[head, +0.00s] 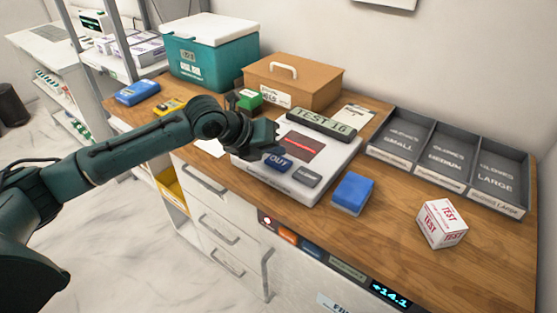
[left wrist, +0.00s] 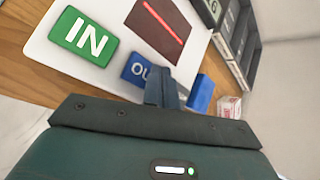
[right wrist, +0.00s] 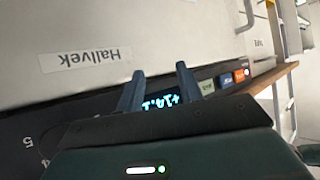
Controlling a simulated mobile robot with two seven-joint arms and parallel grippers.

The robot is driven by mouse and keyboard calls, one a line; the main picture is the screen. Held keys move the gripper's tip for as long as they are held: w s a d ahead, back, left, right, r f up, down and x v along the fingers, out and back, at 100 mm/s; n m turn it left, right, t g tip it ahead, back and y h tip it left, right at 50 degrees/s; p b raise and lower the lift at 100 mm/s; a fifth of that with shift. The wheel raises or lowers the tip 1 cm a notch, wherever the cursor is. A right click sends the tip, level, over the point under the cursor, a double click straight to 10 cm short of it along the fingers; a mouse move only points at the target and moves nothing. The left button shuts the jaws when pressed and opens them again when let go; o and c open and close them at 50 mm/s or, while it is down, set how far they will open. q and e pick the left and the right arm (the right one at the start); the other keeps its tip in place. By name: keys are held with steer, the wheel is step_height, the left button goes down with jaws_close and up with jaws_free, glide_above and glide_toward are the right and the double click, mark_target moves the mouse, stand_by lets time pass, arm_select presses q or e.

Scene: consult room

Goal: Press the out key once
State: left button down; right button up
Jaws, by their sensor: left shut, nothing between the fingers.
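The blue OUT key (head: 278,162) is on the front part of a white scanner panel (head: 331,178) on the wooden counter. My left gripper (head: 266,150) is shut and empty, with its tips just beside and over the OUT key. In the left wrist view the shut fingers (left wrist: 163,92) cover part of the OUT key (left wrist: 139,71); I cannot tell whether they touch it. The green IN key (left wrist: 84,36) shows in the left wrist view. My right gripper (right wrist: 158,88) is open and empty, facing a front panel with a lit display (right wrist: 160,103).
A grey key (head: 307,178) sits right of the OUT key, and a red-lit window (head: 303,147) behind it. A blue box (head: 352,193) and a white TEST box (head: 442,223) stand to the right. Grey trays (head: 420,178) are at the back right; an orange-brown case (head: 315,90) is behind.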

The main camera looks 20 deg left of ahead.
mark_target(274, 163)
arm_select(q)
steer(key=shift+f, duration=0.15)
stand_by(0.5)
steer(key=shift+f, duration=0.25)
steer(key=shift+f, duration=0.65)
stand_by(0.8)
steer(key=shift+r+p, duration=1)
steer(key=shift+p, duration=0.1)
step_height(274, 163, up, 5)
steer(key=p, duration=0.5)
steer(key=shift+r, duration=0.1)
